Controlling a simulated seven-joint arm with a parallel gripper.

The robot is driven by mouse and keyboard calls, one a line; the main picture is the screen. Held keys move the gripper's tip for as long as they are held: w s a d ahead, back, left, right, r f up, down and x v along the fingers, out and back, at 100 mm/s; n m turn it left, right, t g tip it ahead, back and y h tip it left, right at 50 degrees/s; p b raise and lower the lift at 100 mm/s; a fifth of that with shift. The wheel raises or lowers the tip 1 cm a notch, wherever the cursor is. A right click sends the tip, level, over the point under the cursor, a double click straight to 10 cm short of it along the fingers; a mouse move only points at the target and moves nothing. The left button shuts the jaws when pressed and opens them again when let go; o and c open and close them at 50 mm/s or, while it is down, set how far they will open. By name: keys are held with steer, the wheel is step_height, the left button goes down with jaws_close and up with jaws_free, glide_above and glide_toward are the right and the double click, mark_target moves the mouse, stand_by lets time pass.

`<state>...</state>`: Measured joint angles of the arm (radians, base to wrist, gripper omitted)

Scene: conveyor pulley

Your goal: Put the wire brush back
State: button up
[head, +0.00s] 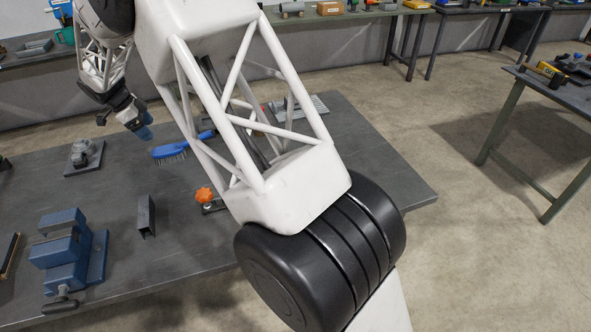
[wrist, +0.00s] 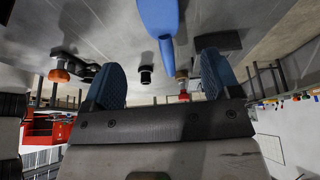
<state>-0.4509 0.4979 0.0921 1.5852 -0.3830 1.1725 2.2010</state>
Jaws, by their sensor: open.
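The wire brush (head: 170,151), with a blue handle, lies on the dark workbench (head: 190,230) in the head view, partly behind my arm. My gripper (head: 146,132) is above the bench, just left of the brush and apart from it. In the wrist view my gripper (wrist: 162,80) shows two blue finger pads spread wide with nothing between them. A blue shape, apparently the brush handle (wrist: 158,20), is at the top of that view, beyond the fingers. The brush's proper resting place cannot be told.
A blue vise (head: 68,252) stands at the bench's front left, with a grey channel piece (head: 146,216) beside it. A small grey device (head: 85,157) is at the left. An orange knob (head: 206,195) sits near my arm. A light grey plate (head: 312,106) lies at the back right.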

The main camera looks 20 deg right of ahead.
steer(key=s+d+r+n+y, duration=0.1)
steer(key=s+d+r+n, duration=0.3)
steer(key=s+d+r, duration=0.55)
steer(key=s+d+r+n+y, duration=0.1)
steer(key=s+d+r+n, duration=0.3)
steer(key=s+d+r, duration=0.55)
steer(key=s+d+f+n+t, duration=0.1)
steer(key=s+d+n, duration=0.2)
steer(key=s, duration=0.8)
steer(key=s+d+f+n+y, duration=0.1)
steer(key=s+d+f+n, duration=0.1)
steer(key=s+d, duration=0.5)
steer(key=s+d+f+n+t+y, duration=0.1)
steer(key=s+d+n, duration=0.3)
steer(key=s, duration=1.3)
steer(key=shift+s+d+f+n+t, duration=0.15)
steer(key=shift+d+f+n+t, duration=0.2)
steer(key=shift+d, duration=0.25)
